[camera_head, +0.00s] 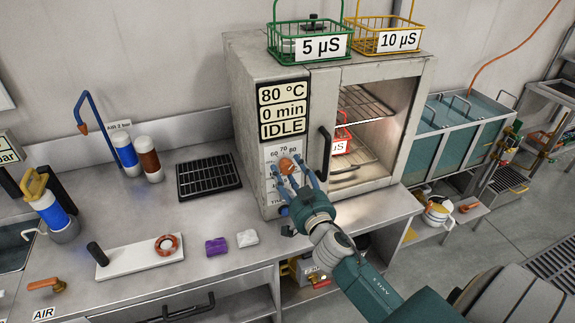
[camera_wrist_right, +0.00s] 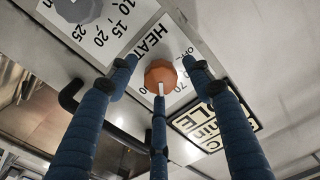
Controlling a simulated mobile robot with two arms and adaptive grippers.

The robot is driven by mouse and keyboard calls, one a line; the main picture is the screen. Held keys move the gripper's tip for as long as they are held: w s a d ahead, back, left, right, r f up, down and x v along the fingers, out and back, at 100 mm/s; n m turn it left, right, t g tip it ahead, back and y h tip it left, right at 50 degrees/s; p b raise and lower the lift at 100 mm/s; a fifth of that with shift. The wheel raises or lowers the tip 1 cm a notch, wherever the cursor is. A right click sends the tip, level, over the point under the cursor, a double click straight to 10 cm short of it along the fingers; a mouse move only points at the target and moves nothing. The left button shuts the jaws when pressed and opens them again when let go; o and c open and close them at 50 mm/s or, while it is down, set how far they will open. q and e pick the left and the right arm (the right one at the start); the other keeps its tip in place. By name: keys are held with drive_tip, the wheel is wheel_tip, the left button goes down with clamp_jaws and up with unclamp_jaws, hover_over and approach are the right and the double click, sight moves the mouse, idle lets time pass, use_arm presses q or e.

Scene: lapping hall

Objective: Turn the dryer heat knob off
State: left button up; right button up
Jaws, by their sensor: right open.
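The dryer (camera_head: 262,60) stands on the bench, its display (camera_head: 283,109) reading 80 °C, 0 min, IDLE. Below the display is the orange heat knob (camera_head: 287,166), with 60, 70 and 80 printed above it. In the wrist view the knob (camera_wrist_right: 160,74) sits beside the word HEAT, and its white mark points down toward the lower finger. That finger hides the number there. My right gripper (camera_head: 288,173) is open, its three blue fingers spread around the knob. Whether they touch it, I cannot tell. My left gripper is out of view.
A grey knob (camera_wrist_right: 78,8) is next to the heat knob in the wrist view. The dryer's door handle (camera_head: 324,153) is close to the right of my gripper. A black rack (camera_head: 208,177), purple block (camera_head: 216,247) and white block (camera_head: 247,238) lie on the bench to the left.

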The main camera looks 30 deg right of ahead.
drive_tip(key=shift+x, duration=0.8)
drive_tip(key=c, duration=1.2)
drive_tip(key=shift+o, duration=0.2)
